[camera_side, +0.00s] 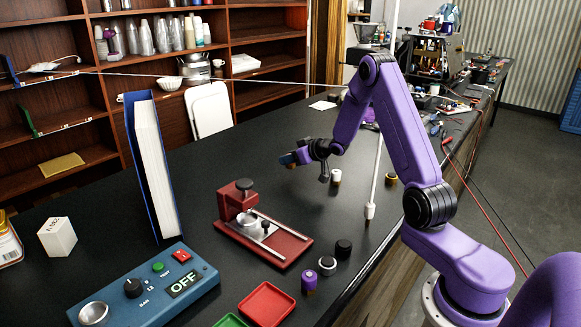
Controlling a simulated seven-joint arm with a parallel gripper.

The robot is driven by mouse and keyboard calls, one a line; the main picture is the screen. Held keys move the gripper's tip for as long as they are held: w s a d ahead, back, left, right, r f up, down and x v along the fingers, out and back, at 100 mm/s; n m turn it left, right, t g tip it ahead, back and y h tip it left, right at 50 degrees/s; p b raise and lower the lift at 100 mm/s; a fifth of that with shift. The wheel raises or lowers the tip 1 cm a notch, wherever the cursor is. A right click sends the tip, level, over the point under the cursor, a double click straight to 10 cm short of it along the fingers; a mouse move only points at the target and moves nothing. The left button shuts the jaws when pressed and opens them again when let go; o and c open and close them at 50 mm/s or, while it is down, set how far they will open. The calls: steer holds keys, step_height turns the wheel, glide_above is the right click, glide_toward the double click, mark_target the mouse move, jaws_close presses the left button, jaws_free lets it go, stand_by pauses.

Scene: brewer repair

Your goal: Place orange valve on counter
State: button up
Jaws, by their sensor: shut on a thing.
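My gripper (297,157) is above the black counter (195,187), behind and to the right of the red brewer stand. It is shut on a small piece with an orange-brown patch (287,159), which I take for the orange valve. The piece is small and partly hidden by the fingers, so its shape is unclear. It appears to be held above the counter, apart from it.
The red stand (290,243) is in front of my gripper. A blue control box (150,295) and red tray (267,303) lie in front.

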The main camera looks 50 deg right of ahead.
mark_target(290, 166)
steer(key=shift+w+f, duration=0.1)
steer(key=shift+f, duration=1.55)
steer(key=shift+f, duration=0.1)
steer(key=o, duration=1.2)
steer(key=shift+c, duration=0.2)
